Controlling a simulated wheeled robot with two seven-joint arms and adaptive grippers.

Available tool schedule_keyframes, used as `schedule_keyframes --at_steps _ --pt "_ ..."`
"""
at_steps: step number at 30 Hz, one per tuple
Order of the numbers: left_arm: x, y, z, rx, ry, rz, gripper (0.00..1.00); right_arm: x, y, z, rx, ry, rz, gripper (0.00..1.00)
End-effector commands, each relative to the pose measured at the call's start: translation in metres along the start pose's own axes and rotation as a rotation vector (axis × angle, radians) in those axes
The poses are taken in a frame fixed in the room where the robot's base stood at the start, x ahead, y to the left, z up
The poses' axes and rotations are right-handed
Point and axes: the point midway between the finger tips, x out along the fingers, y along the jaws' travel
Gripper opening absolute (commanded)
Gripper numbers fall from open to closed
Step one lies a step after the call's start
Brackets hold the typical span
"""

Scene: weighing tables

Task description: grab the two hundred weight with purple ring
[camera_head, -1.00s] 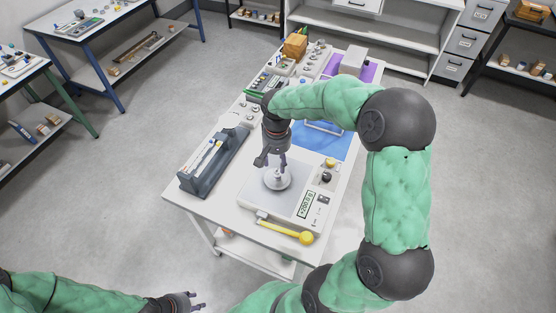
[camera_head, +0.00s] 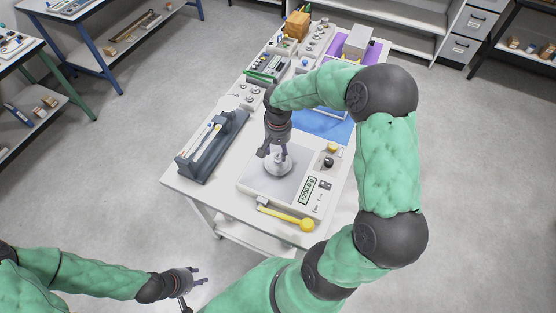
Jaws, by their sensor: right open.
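A silvery weight (camera_head: 279,168) stands on the pan of the scale (camera_head: 258,181). The scale's display seems to read about 200. No purple ring can be made out on the weight at this size. My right gripper (camera_head: 275,155) points down at the weight with its fingers open around or just above its top, and it partly hides the weight. I cannot tell if the fingers touch it. My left gripper (camera_head: 198,284) is open and empty, low in the view, off the table's near left side.
A yellow-ended tool (camera_head: 306,224) lies along the scale's front. A dark grey case (camera_head: 213,147) stands left of it. Behind are a blue mat (camera_head: 325,124), a purple mat (camera_head: 374,51) and several small weights. Floor left of the table is clear.

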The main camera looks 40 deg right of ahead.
Motion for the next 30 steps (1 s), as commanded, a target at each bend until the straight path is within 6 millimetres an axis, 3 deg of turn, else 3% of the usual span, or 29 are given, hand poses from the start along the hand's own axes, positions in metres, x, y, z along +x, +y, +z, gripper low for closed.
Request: schedule_keyframes --at_steps 6,13,14,19,30 --pt "0.006 -0.002 0.0 0.0 0.0 0.0 0.4 0.031 0.0 0.001 -0.001 -0.002 0.001 0.51" --pt "0.006 -0.002 0.0 0.0 0.0 0.0 0.4 0.032 -0.001 0.001 -0.001 0.0 0.0 0.51" --pt "0.006 -0.002 0.0 0.0 0.0 0.0 0.4 0.032 -0.001 0.001 -0.001 0.0 0.0 0.49" --pt "0.006 -0.002 0.0 0.0 0.0 0.0 0.4 0.032 -0.001 0.001 -0.001 0.0 0.0 0.01" --pt "0.005 -0.002 0.0 0.0 0.0 0.0 0.4 0.031 -0.001 0.001 -0.001 0.0 0.0 0.0"
